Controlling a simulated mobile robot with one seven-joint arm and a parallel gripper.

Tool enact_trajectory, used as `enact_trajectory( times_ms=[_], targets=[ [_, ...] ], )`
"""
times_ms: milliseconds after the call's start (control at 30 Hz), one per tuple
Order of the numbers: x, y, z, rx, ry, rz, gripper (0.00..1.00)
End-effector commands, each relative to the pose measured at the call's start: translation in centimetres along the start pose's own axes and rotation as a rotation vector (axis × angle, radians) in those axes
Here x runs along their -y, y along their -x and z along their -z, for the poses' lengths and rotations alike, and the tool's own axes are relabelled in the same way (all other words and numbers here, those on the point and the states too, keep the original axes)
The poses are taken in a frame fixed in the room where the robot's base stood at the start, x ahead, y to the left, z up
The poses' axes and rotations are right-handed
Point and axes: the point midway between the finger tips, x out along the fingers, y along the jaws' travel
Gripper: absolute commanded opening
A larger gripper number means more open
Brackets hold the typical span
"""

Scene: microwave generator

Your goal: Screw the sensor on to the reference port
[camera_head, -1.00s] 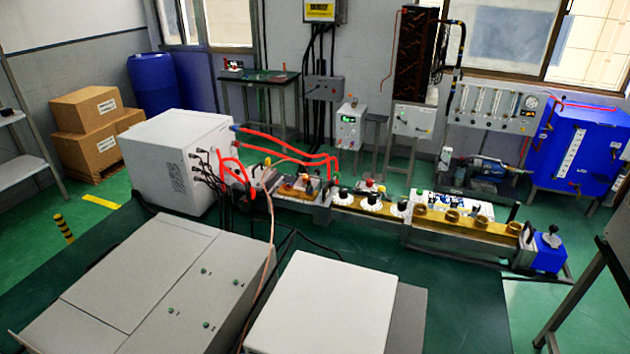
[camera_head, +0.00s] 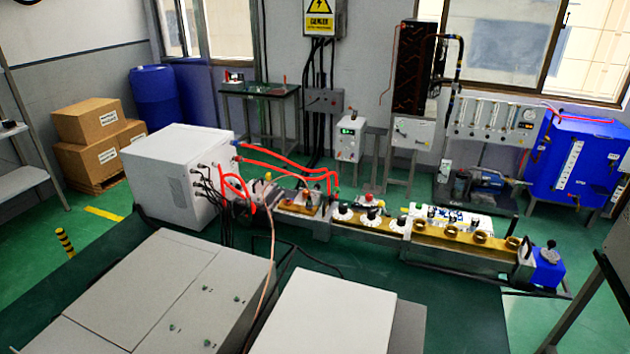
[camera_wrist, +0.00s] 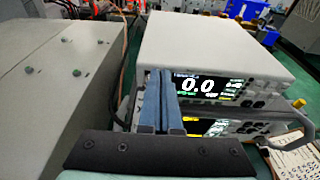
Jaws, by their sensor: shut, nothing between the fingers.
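My gripper (camera_wrist: 163,80) shows in the wrist view as two blue fingers side by side, shut and empty. They stand in front of the left part of a white meter (camera_wrist: 222,45) whose display reads 0.0. A second lit display shows below it, partly hidden by the fingers. At the meter's right front, a small yellow part (camera_wrist: 299,103) and a grey curved cable-like piece (camera_wrist: 287,142) show. I cannot tell whether these are the reference port and the sensor. In the head view only the white top of the meter (camera_head: 325,320) shows; my gripper is not seen there.
A grey cabinet (camera_head: 150,290) with small green knobs stands left of the meter, with an orange cable between them. Beyond lie a white box (camera_head: 175,175) with red cables and a brass waveguide bench (camera_head: 460,240). A printed sheet (camera_wrist: 300,160) lies at the wrist view's lower right.

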Motion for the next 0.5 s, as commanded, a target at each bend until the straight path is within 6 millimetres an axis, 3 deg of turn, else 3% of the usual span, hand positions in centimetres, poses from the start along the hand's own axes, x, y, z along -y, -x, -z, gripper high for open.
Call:
enact_trajectory(
  times_ms=[267, 500],
  targets=[
    [0.49, -0.05, 0.64, -0.010, 0.009, 0.009, 0.00],
    [0.66, 0.11, 0.07, -0.010, 0.010, 0.010, 0.00]
  ],
)
